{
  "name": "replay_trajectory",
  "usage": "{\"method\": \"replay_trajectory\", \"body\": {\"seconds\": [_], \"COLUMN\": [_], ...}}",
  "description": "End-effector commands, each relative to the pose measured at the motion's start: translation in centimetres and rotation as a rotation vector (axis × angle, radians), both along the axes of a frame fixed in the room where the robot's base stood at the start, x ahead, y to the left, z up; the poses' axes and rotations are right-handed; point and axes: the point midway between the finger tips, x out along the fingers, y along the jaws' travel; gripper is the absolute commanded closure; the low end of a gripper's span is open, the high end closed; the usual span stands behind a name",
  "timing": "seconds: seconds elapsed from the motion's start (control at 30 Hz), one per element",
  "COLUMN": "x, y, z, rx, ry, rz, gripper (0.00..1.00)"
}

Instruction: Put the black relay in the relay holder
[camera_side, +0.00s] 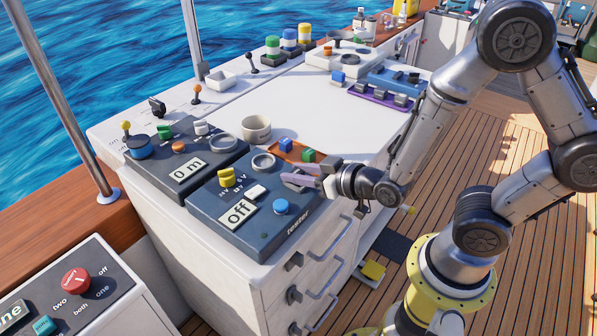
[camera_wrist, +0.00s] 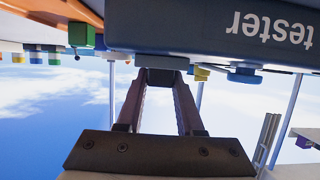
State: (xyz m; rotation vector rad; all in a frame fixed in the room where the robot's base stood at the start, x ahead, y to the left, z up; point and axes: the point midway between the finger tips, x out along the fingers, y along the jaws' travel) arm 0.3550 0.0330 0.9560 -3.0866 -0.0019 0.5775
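My gripper (camera_side: 298,176) is low over the right edge of the dark tester panel (camera_side: 238,228), its pale purple fingers pointing left. In the wrist view a dark block, seemingly the black relay (camera_wrist: 162,77), fills the gap between the fingertips. In the side view it is hard to make out against the dark panel. An orange tray (camera_side: 275,146), possibly the relay holder, lies just behind the gripper and holds a blue block (camera_side: 286,145) and a green block (camera_side: 309,155). The green block also shows in the wrist view (camera_wrist: 82,36). The gripper hides part of the tray's near side.
The tester panel carries a blue knob (camera_side: 281,207), a yellow switch (camera_side: 226,177) and a round ring (camera_side: 263,163). A cup (camera_side: 256,128) stands behind it. A blue tray (camera_side: 395,82) and a purple rack (camera_side: 378,95) lie farther back. The white tabletop (camera_side: 310,110) between is clear.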

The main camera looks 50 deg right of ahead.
Motion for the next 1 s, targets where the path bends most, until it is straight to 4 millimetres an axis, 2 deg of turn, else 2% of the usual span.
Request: {"method": "replay_trajectory", "body": {"seconds": [0.03, 0.07, 0.2, 0.5, 0.7, 0.87, 1.0], "x": [-0.7, -0.7, -0.8, -5.2, -7.0, -7.1, -6.8], "y": [-0.2, -0.2, -0.2, 0.0, 0.0, 0.3, 1.3], "z": [-1.2, -1.1, -0.1, 2.1, 3.0, 3.5, 4.8], "rx": [-0.004, -0.004, -0.003, -0.002, -0.002, 0.020, 0.072], "ry": [0.041, 0.041, 0.041, 0.027, 0.024, 0.051, 0.132], "rz": [-0.002, -0.003, -0.003, 0.003, 0.002, 0.008, 0.040], "gripper": [0.36, 0.36, 0.36, 0.36, 0.36, 0.36, 0.36]}}
